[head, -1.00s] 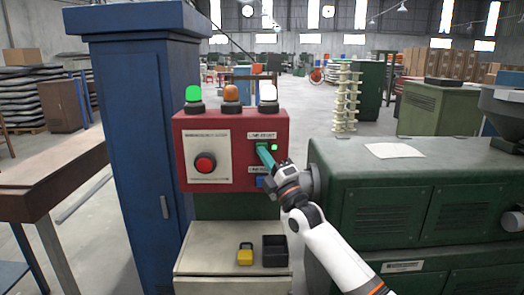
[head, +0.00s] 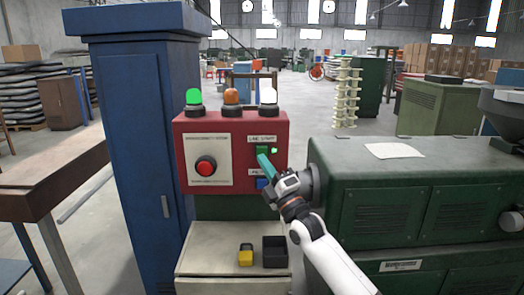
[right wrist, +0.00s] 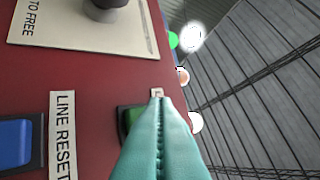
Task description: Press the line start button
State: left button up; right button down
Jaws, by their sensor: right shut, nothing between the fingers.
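The red control box (head: 238,128) stands in the middle of the head view. The green button (head: 262,150) sits under the "LINE START" label (head: 262,139), with a small lit green light (head: 275,150) to its right. My right gripper (head: 264,158) is shut and empty, its teal fingertips just below and in front of the green button. In the right wrist view the shut fingers (right wrist: 160,100) hide much of the green button (right wrist: 128,116). I cannot tell whether they touch it. My left gripper is not in view.
A blue button (head: 262,183) marked "LINE RESET" (right wrist: 63,135) is below, and a red emergency knob (head: 206,166) is to the left. Green, orange and white lamps top the box. A blue cabinet (head: 135,150) and a green machine (head: 385,205) flank it. A yellow padlock (head: 246,257) lies below.

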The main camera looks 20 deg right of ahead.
jog(key=s+p, duration=0.1)
jog(key=s, duration=0.1)
jog(key=s+a+p, duration=0.1)
jog(key=s, duration=0.1)
jog(key=shift+r, duration=0.1)
dwell(0.5)
